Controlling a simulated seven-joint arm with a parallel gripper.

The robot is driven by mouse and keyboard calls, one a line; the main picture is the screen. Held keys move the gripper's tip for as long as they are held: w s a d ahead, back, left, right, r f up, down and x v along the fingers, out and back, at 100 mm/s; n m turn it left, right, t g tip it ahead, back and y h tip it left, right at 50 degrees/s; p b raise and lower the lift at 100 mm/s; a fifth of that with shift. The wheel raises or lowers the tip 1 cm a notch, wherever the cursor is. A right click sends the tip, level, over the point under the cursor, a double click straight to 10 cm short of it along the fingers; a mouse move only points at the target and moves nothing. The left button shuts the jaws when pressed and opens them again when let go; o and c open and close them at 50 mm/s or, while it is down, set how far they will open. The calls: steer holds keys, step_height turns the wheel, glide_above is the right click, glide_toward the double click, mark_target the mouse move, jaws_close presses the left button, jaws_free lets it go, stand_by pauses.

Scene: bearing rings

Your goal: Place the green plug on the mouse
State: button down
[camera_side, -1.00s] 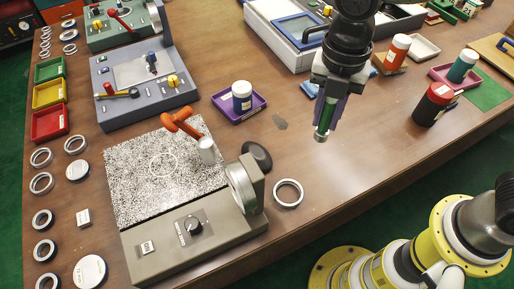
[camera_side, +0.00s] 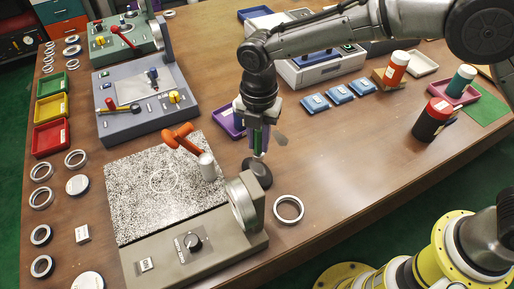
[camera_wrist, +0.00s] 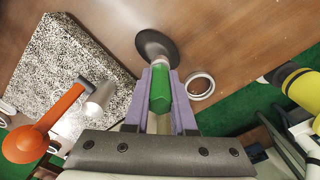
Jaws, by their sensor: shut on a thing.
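My gripper (camera_side: 256,146) is shut on the green plug (camera_side: 258,137), which hangs upright between its purple fingers with the lower tip showing. In the wrist view, the green plug (camera_wrist: 160,90) lies between the fingers of my gripper (camera_wrist: 160,70). The mouse (camera_side: 260,176), a dark rounded oval, lies on the table just below the plug's tip in the side view. In the wrist view, the mouse (camera_wrist: 157,45) appears just past the fingertips. I cannot tell whether a small gap separates plug and mouse.
A grey machine (camera_side: 190,240) with a speckled plate and orange lever (camera_side: 181,138) stands just left of the mouse. A metal ring (camera_side: 289,209) lies to the right. A purple tray (camera_side: 226,122) is partly behind my gripper.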

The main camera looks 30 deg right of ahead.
mark_target(257, 151)
steer(key=shift+w+a+f, duration=0.15)
steer(key=shift+w+f, duration=0.05)
steer(key=shift+f, duration=1.5)
steer(key=shift+f, duration=0.15)
steer(key=c, duration=0.7)
jaws_free()
steer(key=shift+f, duration=0.1)
steer(key=shift+c, duration=0.2)
step_height(257, 151, up, 12)
steer(key=shift+f, duration=0.2)
steer(key=shift+r, duration=0.4)
